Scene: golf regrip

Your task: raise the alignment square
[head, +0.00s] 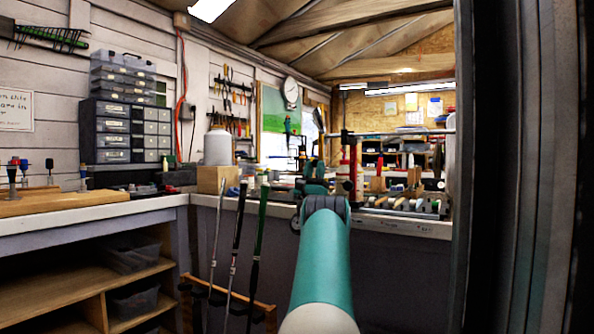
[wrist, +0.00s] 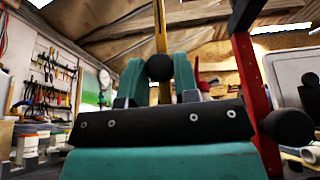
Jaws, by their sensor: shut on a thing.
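My gripper (head: 314,172) is at the workbench, left of a red post, at the end of my teal arm. In the wrist view its two teal fingers (wrist: 159,76) close around a round black knob (wrist: 160,67). A narrow yellow upright strip (wrist: 160,28) shows above and below the knob, in line with it; I take the strip and knob to be the alignment square. The strip looks upright. Its lower end is hidden behind my gripper's dark body. In the head view my gripper hides the square, and I cannot make it out there.
The red post (head: 353,168) stands close to my gripper's right; it also shows in the wrist view (wrist: 252,90) beside a black knob (wrist: 288,127). A horizontal metal rod (head: 400,132) runs right. Clubs (head: 258,240) stand in a rack at lower left. Open room lies above.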

